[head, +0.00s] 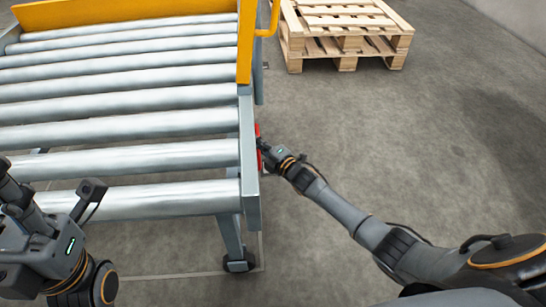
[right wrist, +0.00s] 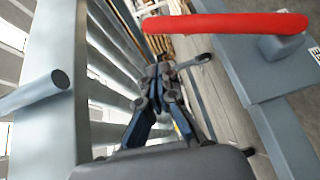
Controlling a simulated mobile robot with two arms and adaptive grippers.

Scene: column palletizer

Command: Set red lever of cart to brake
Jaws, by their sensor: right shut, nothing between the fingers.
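The roller cart (head: 250,165) fills the left of the head view. Its red lever (head: 258,132) shows as a small red piece on the right side of the frame, partly hidden there. In the right wrist view the red lever (right wrist: 225,23) is a long bar crossing the top right, on a grey mount. My right gripper (head: 262,148) is at the cart's side, close to the lever. In the wrist view its fingers (right wrist: 159,72) are shut and empty, below the lever's left end; contact cannot be told. My left gripper (head: 8,178) is at the left edge over the rollers, partly cut off.
Wooden pallets (head: 345,32) are stacked beyond the cart, at the top right. A yellow guard (head: 245,45) stands at the cart's far right corner. The grey floor (head: 400,130) right of the cart is clear. A cart wheel (head: 239,263) shows below the near corner.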

